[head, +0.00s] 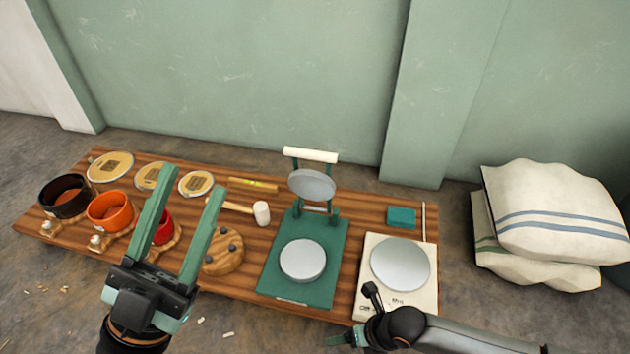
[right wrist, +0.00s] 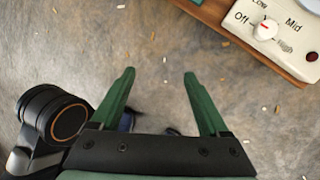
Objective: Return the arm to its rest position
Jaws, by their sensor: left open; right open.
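My left gripper (head: 190,182) is open and empty, its two green fingers pointing up and away over the left part of the wooden table. It covers parts of the red pot and the round wooden block from view. My right gripper (right wrist: 159,74) is open and empty in the right wrist view, with bare floor between its fingers. In the head view the right arm (head: 400,328) comes in from the lower right, at the table's front edge beside the hot plate. Its fingers show only in part there.
The wooden table (head: 340,212) bears black (head: 66,196), orange (head: 110,211) and red (head: 163,228) pots, several round lids, a mallet (head: 261,213), a green press (head: 270,275) and a white hot plate (head: 365,262). Its dial (right wrist: 266,30) reads near the top. Sacks (head: 555,215) lie right.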

